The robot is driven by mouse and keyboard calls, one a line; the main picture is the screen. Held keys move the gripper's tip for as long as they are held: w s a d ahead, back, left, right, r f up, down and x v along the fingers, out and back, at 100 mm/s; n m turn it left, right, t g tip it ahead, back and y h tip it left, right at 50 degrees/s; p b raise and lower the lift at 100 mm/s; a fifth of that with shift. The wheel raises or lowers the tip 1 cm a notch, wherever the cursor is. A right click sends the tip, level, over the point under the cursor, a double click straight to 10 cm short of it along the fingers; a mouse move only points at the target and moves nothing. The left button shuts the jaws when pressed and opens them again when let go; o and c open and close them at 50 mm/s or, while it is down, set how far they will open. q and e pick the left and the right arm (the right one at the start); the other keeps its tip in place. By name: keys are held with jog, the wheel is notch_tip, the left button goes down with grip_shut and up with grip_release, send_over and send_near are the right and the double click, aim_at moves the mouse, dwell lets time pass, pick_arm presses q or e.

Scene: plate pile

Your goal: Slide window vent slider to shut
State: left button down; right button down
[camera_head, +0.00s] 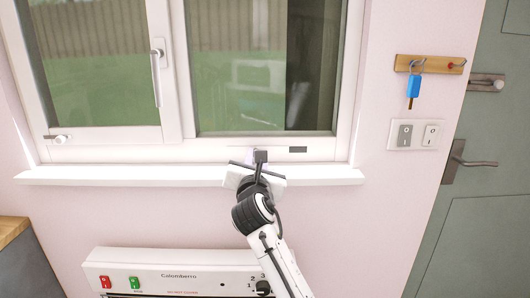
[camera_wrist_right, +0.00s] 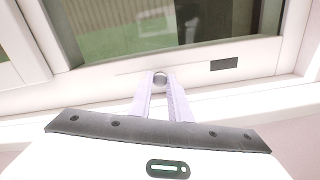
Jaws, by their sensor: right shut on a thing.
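The window vent slider shows in the right wrist view as a small round grey knob (camera_wrist_right: 160,78) on the white lower window frame. My right gripper (camera_wrist_right: 161,82) is shut on this knob, with one pale finger on each side. A dark vent slot (camera_wrist_right: 224,64) is exposed to the right of the knob. In the head view my right gripper (camera_head: 251,154) reaches up to the frame below the right pane. It hides the slider there, and the dark slot (camera_head: 298,150) shows just to its right. My left gripper is not in view.
A white sill (camera_head: 120,175) runs right under my right gripper. A white window handle (camera_head: 157,70) and a stay knob (camera_head: 60,139) are on the left. A blue key tag (camera_head: 414,86), light switches (camera_head: 417,134) and a green door (camera_head: 490,215) are on the right. A white Colomberro panel (camera_head: 178,285) is below.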

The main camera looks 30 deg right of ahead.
jog(key=shift+w+a, duration=0.1)
jog(key=shift+a, duration=0.1)
jog(key=c, duration=1.6)
grip_release()
jog(key=v, duration=1)
